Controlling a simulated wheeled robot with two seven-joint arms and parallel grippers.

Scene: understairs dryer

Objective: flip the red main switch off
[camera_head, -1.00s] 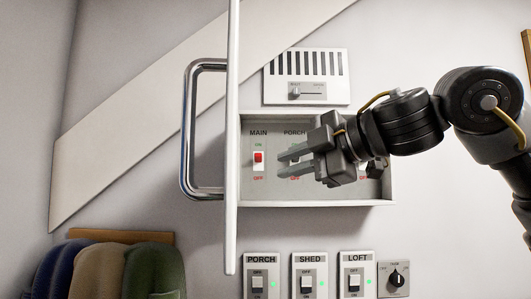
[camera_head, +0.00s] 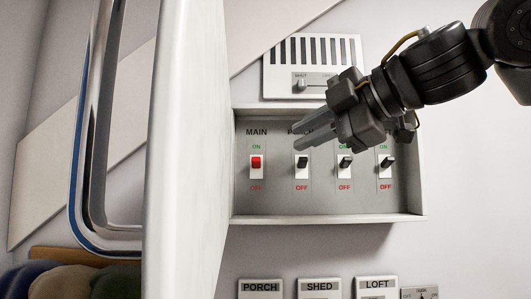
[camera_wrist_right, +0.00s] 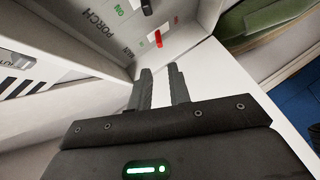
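The red main switch (camera_head: 256,163) is on the grey panel under the label MAIN, at the left end of a row of switches. Its red lever sits in the upper part of its white plate, toward ON. It also shows in the right wrist view (camera_wrist_right: 158,40), just beyond the fingertips. My right gripper (camera_head: 297,141) is in front of the panel, up and to the right of the red switch, over the PORCH label. In the wrist view its two fingers (camera_wrist_right: 160,72) are apart with an empty gap, not touching the switch. My left gripper is not in view.
The white box door (camera_head: 190,150) stands open left of the switches, with a chrome handle (camera_head: 82,140). Black switches (camera_head: 302,161) stand right of the red one. A slotted vent with a slider (camera_head: 318,82) is above; more labelled switches (camera_head: 319,287) are below.

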